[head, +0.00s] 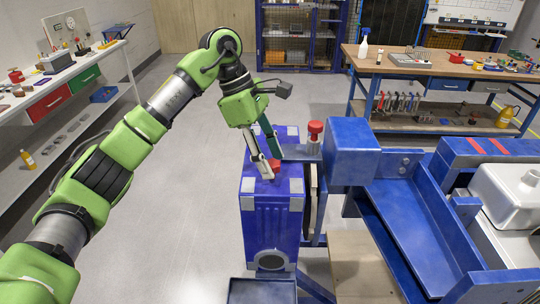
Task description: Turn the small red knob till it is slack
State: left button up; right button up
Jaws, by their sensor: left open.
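A small red knob (275,165) sits on top of the blue jig block (266,232), partly hidden by the fingers. My left gripper (270,167) reaches down to it from above, with one pale finger and one dark green finger. The fingers are apart, with their tips close around the knob. I cannot tell whether they touch it. A taller red knob (315,131) stands upright on the jig to the right, clear of the gripper. My right gripper is not in view.
A big blue jig housing (353,152) and a channel frame (418,222) fill the right. A white container (508,195) stands at the far right. A workbench (440,66) is behind, and a shelf unit (60,84) is at left. Grey floor is clear at left.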

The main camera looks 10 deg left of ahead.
pick_arm(q)
jog(key=c, duration=1.1)
